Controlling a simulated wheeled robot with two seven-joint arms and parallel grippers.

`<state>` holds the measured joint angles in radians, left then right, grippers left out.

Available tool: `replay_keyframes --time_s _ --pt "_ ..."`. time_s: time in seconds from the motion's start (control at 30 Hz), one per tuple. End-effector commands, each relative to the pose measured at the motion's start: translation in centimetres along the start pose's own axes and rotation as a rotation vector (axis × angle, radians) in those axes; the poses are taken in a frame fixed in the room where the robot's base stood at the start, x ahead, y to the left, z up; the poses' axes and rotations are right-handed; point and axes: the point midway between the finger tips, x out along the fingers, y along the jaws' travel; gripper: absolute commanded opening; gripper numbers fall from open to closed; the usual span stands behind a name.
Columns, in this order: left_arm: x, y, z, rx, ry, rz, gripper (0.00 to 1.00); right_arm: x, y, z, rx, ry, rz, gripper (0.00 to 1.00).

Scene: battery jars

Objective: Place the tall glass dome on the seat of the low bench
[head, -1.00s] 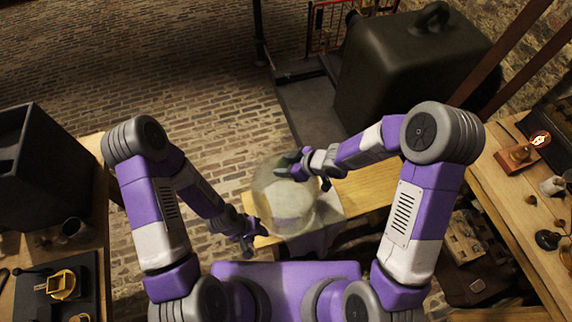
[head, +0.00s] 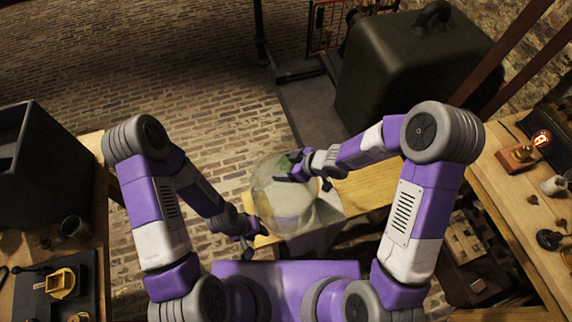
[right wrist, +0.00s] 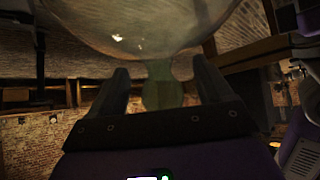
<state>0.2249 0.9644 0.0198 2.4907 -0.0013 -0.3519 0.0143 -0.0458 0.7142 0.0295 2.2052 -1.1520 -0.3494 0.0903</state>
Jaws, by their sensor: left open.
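The tall clear glass dome (head: 285,200) is upright in the middle of the head view, in front of me. It appears over the left part of a low light-wood surface, likely the bench seat (head: 365,190); I cannot tell whether it touches it. My right gripper (head: 291,168) is at the top of the dome. In the right wrist view its open fingers (right wrist: 160,85) stand on either side of the dome's greenish knob (right wrist: 162,95), with gaps showing, and the glass body (right wrist: 140,25) fills the top. My left gripper (head: 250,238) is open, low at the dome's left side.
A work table at the left bears a dark box (head: 30,165), a mug (head: 73,229) and a black tray (head: 55,300). A wooden table at the right holds a lit lamp (head: 541,139) and small items. A large dark weight (head: 415,80) stands behind. Brick floor at the back left is clear.

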Motion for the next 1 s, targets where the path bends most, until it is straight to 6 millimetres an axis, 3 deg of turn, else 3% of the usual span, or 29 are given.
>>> replay_keyframes --time_s 0.13,0.4,0.6,0.83,1.0 --pt "-1.1 0.4 0.1 0.0 0.0 0.0 0.43 -1.0 -0.1 -0.4 0.006 -0.016 -0.001 0.75" --pt "-4.2 1.6 0.2 0.0 0.0 0.0 0.43 -7.6 0.1 -0.9 0.007 -0.007 0.005 0.75" --pt "-6.1 2.3 0.3 0.0 0.0 0.0 0.43 -11.0 0.1 -1.0 0.002 -0.005 0.003 0.75" --pt "-6.9 2.6 0.3 0.0 0.0 0.0 0.43 -12.7 0.0 -0.8 0.003 -0.004 0.001 0.75" --pt "-6.9 2.6 0.3 0.0 0.0 0.0 0.43 -11.8 -0.6 0.4 0.131 -0.015 0.002 0.75"
